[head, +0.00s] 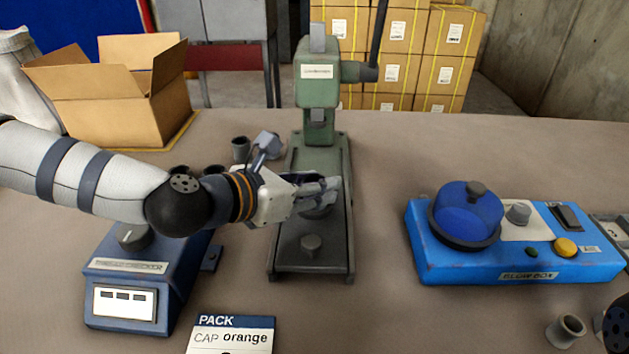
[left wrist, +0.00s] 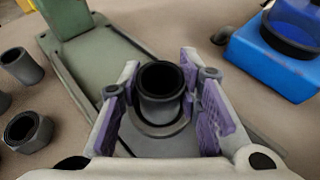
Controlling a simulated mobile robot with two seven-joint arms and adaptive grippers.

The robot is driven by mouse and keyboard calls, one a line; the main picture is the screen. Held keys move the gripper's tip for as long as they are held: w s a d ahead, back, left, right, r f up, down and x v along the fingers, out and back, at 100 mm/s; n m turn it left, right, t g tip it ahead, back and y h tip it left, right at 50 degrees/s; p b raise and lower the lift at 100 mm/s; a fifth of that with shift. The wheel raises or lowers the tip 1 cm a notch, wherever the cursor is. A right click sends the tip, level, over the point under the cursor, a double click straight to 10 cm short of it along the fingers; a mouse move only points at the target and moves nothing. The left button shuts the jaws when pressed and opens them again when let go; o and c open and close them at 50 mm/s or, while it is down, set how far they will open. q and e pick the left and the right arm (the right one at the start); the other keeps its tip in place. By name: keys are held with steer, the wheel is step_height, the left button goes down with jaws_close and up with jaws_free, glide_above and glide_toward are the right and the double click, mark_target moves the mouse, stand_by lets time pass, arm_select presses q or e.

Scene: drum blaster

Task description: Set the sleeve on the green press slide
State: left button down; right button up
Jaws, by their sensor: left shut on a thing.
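My left gripper (head: 328,192) is over the middle of the slide, in front of the press column. In the left wrist view my left gripper (left wrist: 165,95) is shut on a dark grey sleeve (left wrist: 160,84), upright between the purple pads. A round grey rim shows just below the sleeve; I cannot tell whether they touch. In the head view the fingers hide most of the sleeve.
Several loose grey sleeves stand left of the press, one of them here (head: 240,149). A blue thread checker (head: 130,265) is front left, a blue blow box (head: 520,262) right. A PACK card (head: 232,337) lies in front. An open carton (head: 115,110) stands back left.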

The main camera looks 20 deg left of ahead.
arm_select(q)
steer(key=shift+f, duration=0.2)
arm_select(e)
steer(key=shift+s+f, duration=0.1)
steer(key=shift+f, duration=0.05)
arm_select(q)
steer(key=c, duration=1.4)
jaws_free()
steer(key=shift+c, duration=0.2)
steer(key=p+v, duration=0.5)
steer(key=v, duration=0.6)
arm_select(e)
steer(key=w+r+t, duration=0.1)
steer(key=w+r, duration=0.4)
steer(key=shift+r+t, duration=0.35)
steer(key=shift+t, duration=0.05)
arm_select(q)
steer(key=shift+a, duration=0.1)
arm_select(e)
steer(key=shift+w, duration=0.1)
